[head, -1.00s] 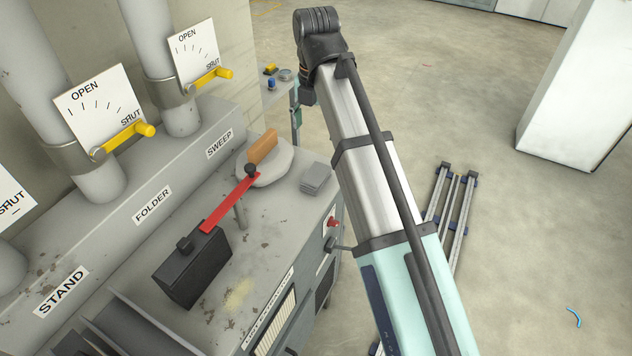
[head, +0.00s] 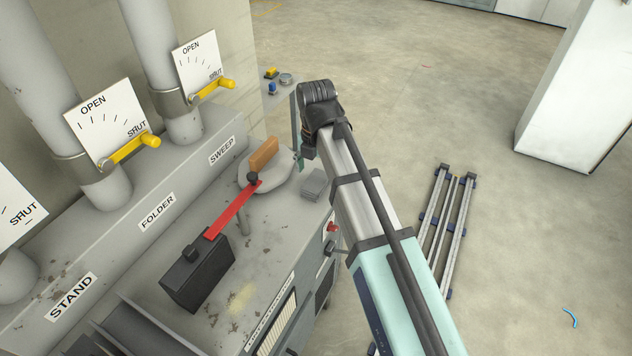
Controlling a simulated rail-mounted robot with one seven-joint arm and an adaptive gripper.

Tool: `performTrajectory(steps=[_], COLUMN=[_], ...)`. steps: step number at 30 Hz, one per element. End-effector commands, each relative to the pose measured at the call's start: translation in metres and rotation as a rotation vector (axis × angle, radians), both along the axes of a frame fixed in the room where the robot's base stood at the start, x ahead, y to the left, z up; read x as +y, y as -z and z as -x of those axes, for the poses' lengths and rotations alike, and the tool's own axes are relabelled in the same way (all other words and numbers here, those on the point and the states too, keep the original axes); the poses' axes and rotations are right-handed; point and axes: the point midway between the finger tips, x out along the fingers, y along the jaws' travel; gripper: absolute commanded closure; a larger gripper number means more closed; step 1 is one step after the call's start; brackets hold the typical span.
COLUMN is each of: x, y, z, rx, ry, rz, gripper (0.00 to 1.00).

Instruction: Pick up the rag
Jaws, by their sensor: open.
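A small grey folded stack (head: 314,184), which looks like the rag, lies on the machine top near its right edge. It is flat and its details are too small to be sure. My arm reaches up from the lower right to a black wrist. My gripper (head: 308,150) is the dark part below that wrist, just above and beyond the stack in the picture. It is open, but its fingers are small, dark and partly hidden. It appears apart from the stack, with nothing visible in it.
A red lever bar (head: 232,211) runs from a black block (head: 197,272) to a round pale plate with a wooden-handled tool (head: 264,154). Yellow valve handles (head: 135,149) stick out at left. A small side table (head: 279,96) stands behind. Rails (head: 447,225) lie on open floor at right.

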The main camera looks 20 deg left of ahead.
Motion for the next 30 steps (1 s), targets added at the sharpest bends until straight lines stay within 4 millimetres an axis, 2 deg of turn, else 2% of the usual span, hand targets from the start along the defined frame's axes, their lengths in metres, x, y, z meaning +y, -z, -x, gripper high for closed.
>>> performTrajectory(steps=[9,19,20,24,25,30], x=[-0.001,-0.001,-0.001,-0.001,-0.001,-0.001], y=[0.031,0.037,0.037,0.036,0.036,0.037], z=[0.002,0.001,0.001,0.001,0.001,0.001], rx=[0.001,0.000,0.000,0.000,0.000,0.000], ry=[0.000,0.000,0.000,0.000,0.000,0.000], rz=[0.001,0.000,0.000,0.000,0.000,0.000], gripper=[0.17,0.17,0.24,0.73,0.76,0.76])
